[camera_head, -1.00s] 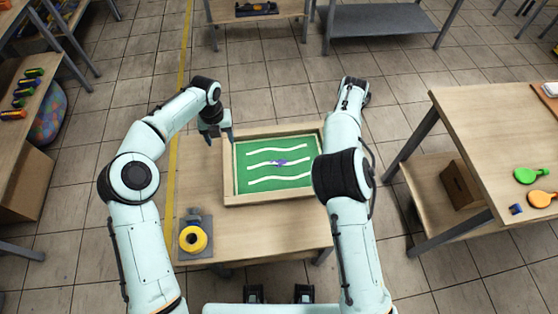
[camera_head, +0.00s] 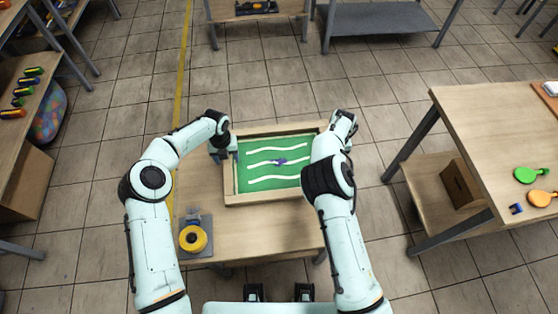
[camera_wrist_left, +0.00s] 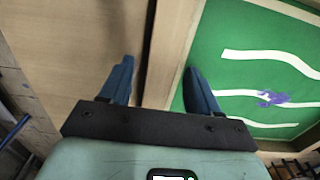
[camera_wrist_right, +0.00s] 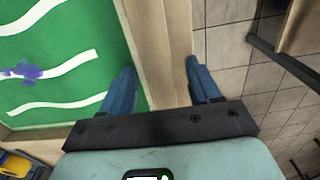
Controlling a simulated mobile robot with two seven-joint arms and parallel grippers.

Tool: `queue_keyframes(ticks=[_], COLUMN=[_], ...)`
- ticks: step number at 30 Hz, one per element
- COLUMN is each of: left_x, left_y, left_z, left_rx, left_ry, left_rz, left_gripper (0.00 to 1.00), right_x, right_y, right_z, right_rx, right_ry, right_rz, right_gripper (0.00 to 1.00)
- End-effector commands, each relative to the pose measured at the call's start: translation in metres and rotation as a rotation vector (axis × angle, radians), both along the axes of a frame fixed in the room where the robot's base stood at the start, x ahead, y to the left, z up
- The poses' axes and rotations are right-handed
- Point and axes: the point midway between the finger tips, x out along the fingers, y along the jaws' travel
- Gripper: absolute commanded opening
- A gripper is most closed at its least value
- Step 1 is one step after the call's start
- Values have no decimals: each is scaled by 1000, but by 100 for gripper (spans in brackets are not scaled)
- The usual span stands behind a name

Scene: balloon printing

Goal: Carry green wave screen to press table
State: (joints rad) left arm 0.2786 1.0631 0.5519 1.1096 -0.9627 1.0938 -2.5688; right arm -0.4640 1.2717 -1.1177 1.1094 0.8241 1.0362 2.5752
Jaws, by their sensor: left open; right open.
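The green wave screen (camera_head: 272,176) lies flat on the wooden table in front of me. It is a wooden frame around a green panel with white wavy lines and a purple smudge (camera_head: 279,162). My left gripper (camera_head: 226,157) is open at the screen's left rail, and in the left wrist view its blue fingers (camera_wrist_left: 155,85) stand on either side of that rail (camera_wrist_left: 174,50). My right gripper is open; in the right wrist view its blue fingers (camera_wrist_right: 160,85) stand on either side of the right rail (camera_wrist_right: 160,40). In the head view my right arm hides its fingertips.
A yellow tape roll (camera_head: 193,239) sits on a grey holder at the table's front left. Another wooden table (camera_head: 500,140) at the right bears a green paddle (camera_head: 530,175) and an orange paddle (camera_head: 541,198).

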Motion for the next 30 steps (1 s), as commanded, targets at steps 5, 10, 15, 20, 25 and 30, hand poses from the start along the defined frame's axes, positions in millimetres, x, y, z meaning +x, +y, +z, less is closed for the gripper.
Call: queue_keyframes(ticks=[5, 10, 15, 20, 25, 30], left_x=[0, 0, 0, 0, 3, 12], left_y=[0, 0, 0, 0, 0, 0], left_z=[0, 0, 0, 1, 6, 27], left_rx=[0, 0, 0, 0, 1, 0], left_ry=[0, 0, 0, -1, -4, -16], left_rz=[0, 0, 0, 0, 0, 0], left_gripper=[62, 23, 0, 0, 0, 0], right_x=[0, 0, 0, 0, 3, 12], right_y=[0, 0, 0, 0, 0, 0], right_z=[0, 0, 0, 1, 6, 26], right_rx=[0, 0, 0, 0, -1, 0], right_ry=[0, 0, 1, 0, -3, -16], right_rz=[0, 0, 0, 0, 0, 0], right_gripper=[62, 23, 0, 0, 0, 0])
